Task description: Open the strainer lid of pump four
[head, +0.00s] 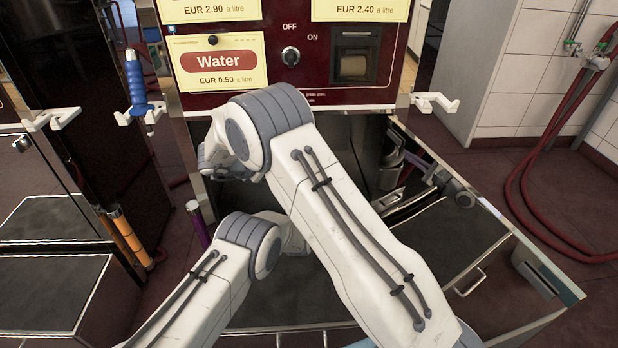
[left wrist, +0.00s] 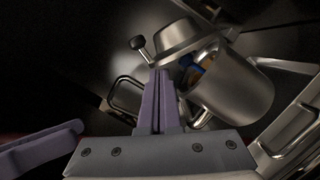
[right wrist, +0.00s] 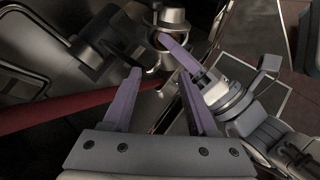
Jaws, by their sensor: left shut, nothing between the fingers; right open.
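In the left wrist view the strainer is a metal cup (left wrist: 235,88) with a round metal lid (left wrist: 185,38) tilted off its mouth. The lid has a black knob (left wrist: 137,42) on a short stem. Blue and yellow contents show in the gap between lid and cup. My left gripper (left wrist: 160,74) is shut and empty, its fingertips close to the lid's edge; contact is unclear. My right gripper (right wrist: 157,75) is open and empty, with a metal part of the pump (right wrist: 172,20) and my left gripper's finger beyond it.
The dispenser panel has a Water sign (head: 218,63) and an off/on switch (head: 290,56). A red hose (right wrist: 80,108) crosses the right wrist view. Another cabinet (head: 50,290) stands at left. My arms cross closely.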

